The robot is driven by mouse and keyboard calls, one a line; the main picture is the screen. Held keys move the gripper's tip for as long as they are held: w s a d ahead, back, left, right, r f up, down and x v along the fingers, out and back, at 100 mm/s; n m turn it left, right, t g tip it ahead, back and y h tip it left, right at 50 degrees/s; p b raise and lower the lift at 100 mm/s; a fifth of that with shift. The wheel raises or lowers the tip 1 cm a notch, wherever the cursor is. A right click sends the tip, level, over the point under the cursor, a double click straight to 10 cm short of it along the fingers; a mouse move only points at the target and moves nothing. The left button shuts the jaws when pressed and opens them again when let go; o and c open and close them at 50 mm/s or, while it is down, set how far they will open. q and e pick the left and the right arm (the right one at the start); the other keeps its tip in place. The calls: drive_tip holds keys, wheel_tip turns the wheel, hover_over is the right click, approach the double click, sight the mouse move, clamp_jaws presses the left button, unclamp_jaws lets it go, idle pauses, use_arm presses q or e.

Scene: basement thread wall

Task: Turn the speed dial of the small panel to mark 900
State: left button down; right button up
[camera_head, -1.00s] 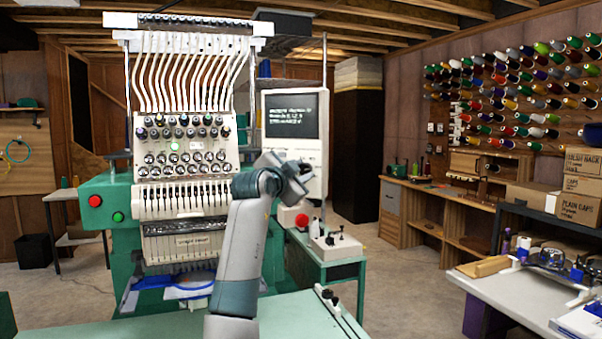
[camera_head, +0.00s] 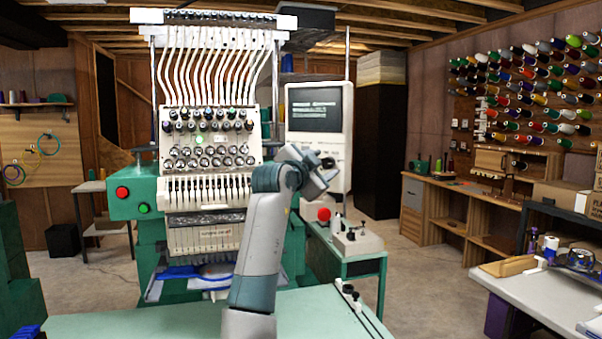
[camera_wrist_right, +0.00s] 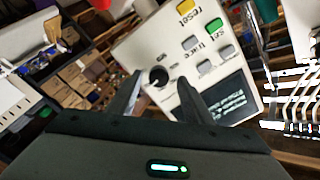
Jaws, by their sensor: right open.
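The small panel (camera_head: 319,107) is a white upright box with a dark screen, right of the embroidery machine. In the right wrist view the panel (camera_wrist_right: 150,45) shows a black round dial (camera_wrist_right: 158,76), grey, yellow and green buttons, and a dark screen. My right gripper (camera_wrist_right: 160,82) is open, with one finger on each side of the dial in that view. I cannot tell whether the fingers touch it. The dial's marks are too small to read. In the head view my right gripper (camera_head: 322,168) is in front of the panel's lower part. My left gripper is not in view.
The green multi-needle embroidery machine (camera_head: 210,185) stands close to the left of my right arm. A small green table (camera_head: 350,258) with a white device (camera_head: 357,243) is below the panel. Open floor lies to the right, before a wooden workbench (camera_head: 450,192).

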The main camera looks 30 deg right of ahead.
use_arm(q)
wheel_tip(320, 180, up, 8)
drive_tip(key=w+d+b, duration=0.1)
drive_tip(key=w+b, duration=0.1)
drive_tip(key=b, duration=0.1)
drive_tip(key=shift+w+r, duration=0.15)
use_arm(e)
drive_tip(key=v, duration=1.6)
drive_tip(key=shift+r, duration=0.2)
drive_tip(key=shift+a, duration=0.1)
